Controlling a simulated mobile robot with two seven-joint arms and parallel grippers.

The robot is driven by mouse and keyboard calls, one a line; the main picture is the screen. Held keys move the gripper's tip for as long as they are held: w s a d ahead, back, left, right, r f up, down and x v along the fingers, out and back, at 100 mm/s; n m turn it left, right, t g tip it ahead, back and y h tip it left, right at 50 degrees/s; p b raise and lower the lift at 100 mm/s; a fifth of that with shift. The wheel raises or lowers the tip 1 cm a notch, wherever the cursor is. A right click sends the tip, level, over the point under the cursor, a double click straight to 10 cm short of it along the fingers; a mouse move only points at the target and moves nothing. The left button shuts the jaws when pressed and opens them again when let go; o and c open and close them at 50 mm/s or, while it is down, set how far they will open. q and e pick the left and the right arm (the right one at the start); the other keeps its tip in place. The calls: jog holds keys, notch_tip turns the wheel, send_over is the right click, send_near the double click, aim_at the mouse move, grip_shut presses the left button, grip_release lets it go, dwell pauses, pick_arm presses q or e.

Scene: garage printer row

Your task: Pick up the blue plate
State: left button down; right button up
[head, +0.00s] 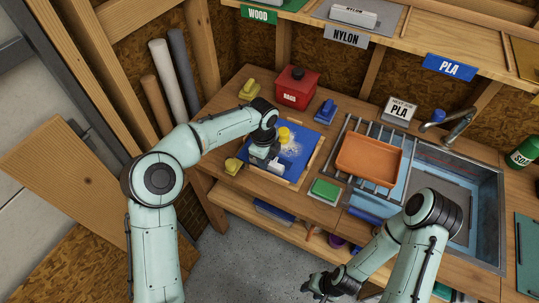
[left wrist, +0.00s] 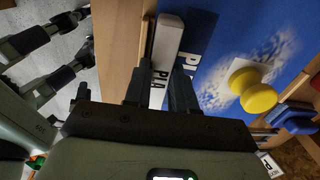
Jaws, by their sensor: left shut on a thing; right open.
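The blue plate (head: 298,163) lies in a wood-edged spot on the bench, left of the sink. White residue and a yellow round part (head: 284,135) are on it. In the left wrist view the blue plate (left wrist: 215,95) fills the upper middle, with the yellow part (left wrist: 255,90) to the right. My left gripper (head: 264,163) is at the plate's left front edge. Its fingers (left wrist: 160,98) are closed around a pale bar marked PLA (left wrist: 166,45) along that edge. I cannot tell whether the plate is lifted. My right gripper (head: 318,288) is open and empty, low in front of the bench.
A red box (head: 297,88), a blue tool (head: 326,111) and a yellow tool (head: 249,89) stand behind the plate. A drying rack with an orange tray (head: 368,158), a green block (head: 325,190) and the sink (head: 487,235) are right.

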pick_arm(q)
notch_tip(320, 180, up, 20)
jog(key=p, duration=0.2)
pick_arm(e)
jog(key=w+r, duration=0.2)
jog(key=w, duration=0.1)
jog(key=shift+r, duration=0.2)
jog(key=shift+s, duration=0.1)
